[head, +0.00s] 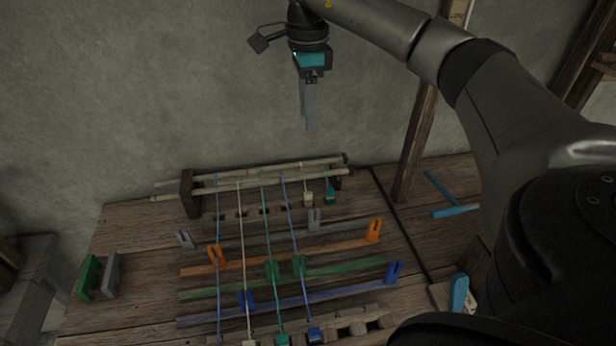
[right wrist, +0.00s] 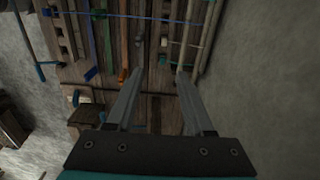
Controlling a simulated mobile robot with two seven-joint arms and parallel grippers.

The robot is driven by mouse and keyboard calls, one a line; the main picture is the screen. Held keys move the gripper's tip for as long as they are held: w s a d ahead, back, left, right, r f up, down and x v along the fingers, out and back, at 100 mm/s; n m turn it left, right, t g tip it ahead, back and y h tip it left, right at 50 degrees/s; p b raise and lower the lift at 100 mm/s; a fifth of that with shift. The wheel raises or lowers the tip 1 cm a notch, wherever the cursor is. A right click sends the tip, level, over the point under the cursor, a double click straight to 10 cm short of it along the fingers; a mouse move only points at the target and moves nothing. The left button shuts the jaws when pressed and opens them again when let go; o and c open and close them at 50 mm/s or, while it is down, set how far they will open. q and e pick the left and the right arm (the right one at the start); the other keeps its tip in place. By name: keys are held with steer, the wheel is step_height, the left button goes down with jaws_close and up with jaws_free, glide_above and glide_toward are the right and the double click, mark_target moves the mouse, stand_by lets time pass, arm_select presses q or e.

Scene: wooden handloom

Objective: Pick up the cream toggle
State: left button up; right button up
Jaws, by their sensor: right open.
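The cream toggle (head: 308,198) is a small pale block at the end of a short cord, below the pale rods at the back of the loom. The teal toggle (head: 330,194) hangs just to its right. My right gripper (head: 310,126) is high above the loom, pointing down, open and empty, clear of both toggles. In the right wrist view its two fingers (right wrist: 158,72) are spread. There the teal toggle (right wrist: 162,60) shows near the fingertips, and the cream toggle (right wrist: 164,42) shows just beyond it, small and dim. My left gripper is not in view.
Pale rods (head: 265,178) on dark wooden posts stand behind the toggles, near the wall. Blue, cream and teal cords run forward over orange, green and blue bars (head: 330,272). A dark upright post (head: 418,140) stands to the right. Air around the gripper is free.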

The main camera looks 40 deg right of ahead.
step_height(320, 180, down, 9)
steer(key=b, duration=0.7)
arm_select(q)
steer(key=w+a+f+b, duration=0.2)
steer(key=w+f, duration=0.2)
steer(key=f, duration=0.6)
arm_select(e)
glide_above(308, 193)
steer(key=f, duration=0.6)
steer(key=shift+s+a, duration=0.25)
step_height(308, 193, down, 3)
steer(key=shift+r+b, duration=0.1)
steer(key=shift+b, duration=0.35)
steer(key=shift+f, duration=0.75)
step_height(308, 193, down, 2)
steer(key=shift+w+d+f+b, duration=0.15)
steer(key=shift+b, duration=0.6)
arm_select(q)
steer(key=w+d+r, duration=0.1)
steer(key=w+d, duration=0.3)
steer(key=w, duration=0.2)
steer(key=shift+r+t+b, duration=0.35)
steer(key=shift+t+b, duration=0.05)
steer(key=shift+b, duration=0.05)
arm_select(e)
steer(key=shift+f, duration=1.3)
steer(key=shift+c, duration=0.4)
jaws_close()
